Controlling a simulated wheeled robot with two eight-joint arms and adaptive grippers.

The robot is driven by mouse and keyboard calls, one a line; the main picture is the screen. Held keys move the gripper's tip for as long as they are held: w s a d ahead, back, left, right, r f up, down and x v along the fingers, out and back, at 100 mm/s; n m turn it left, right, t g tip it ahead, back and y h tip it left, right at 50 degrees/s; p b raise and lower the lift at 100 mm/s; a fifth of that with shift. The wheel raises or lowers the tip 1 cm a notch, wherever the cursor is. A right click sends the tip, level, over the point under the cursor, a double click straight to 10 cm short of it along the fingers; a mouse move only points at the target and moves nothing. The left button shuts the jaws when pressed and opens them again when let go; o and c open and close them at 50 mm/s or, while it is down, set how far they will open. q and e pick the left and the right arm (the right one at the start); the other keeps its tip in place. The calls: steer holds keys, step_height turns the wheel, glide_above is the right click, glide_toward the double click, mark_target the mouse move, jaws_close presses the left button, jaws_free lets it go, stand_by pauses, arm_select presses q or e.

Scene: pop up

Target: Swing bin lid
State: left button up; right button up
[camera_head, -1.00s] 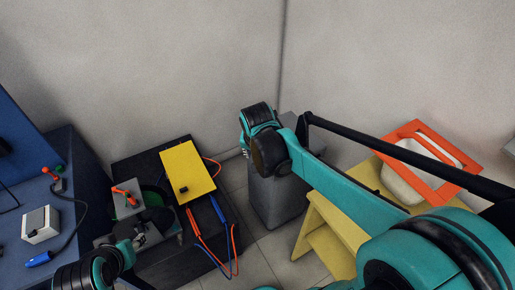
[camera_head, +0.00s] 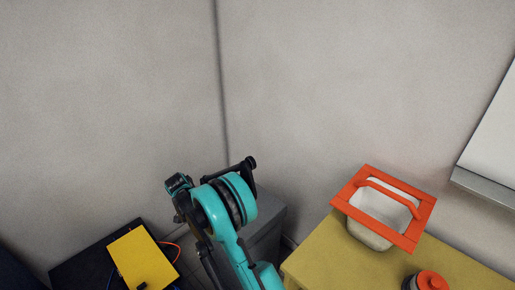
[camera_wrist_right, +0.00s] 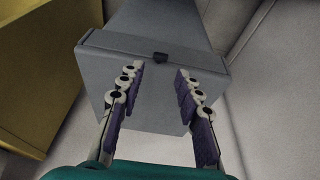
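The grey bin (camera_head: 268,222) stands on the floor in the corner, partly hidden behind my right arm in the head view. In the right wrist view the bin (camera_wrist_right: 151,100) fills the middle, with a grey sloping lid (camera_wrist_right: 150,22) at its top. No contact with the bin is visible. My left gripper is not in view.
A yellow table (camera_head: 345,262) stands right of the bin. It holds a white basin with an orange rim (camera_head: 410,240) and a dark item with an orange top (camera_head: 431,281). A dark unit with a yellow panel (camera_head: 142,259) stands at left. Walls close the corner behind.

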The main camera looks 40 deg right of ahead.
steer(key=b+x, duration=0.4)
steer(key=x, duration=0.3)
steer(key=shift+f, duration=0.35)
steer(key=shift+w+r, duration=0.1)
steer(key=shift+r, duration=0.05)
steer(key=c, duration=0.7)
steer(key=shift+c, duration=0.2)
steer(key=shift+r, duration=0.15)
step_height(320, 180, up, 9)
steer(key=d+p, duration=0.2)
steer(key=p, duration=0.3)
steer(key=shift+p, duration=0.35)
steer(key=shift+r, duration=0.1)
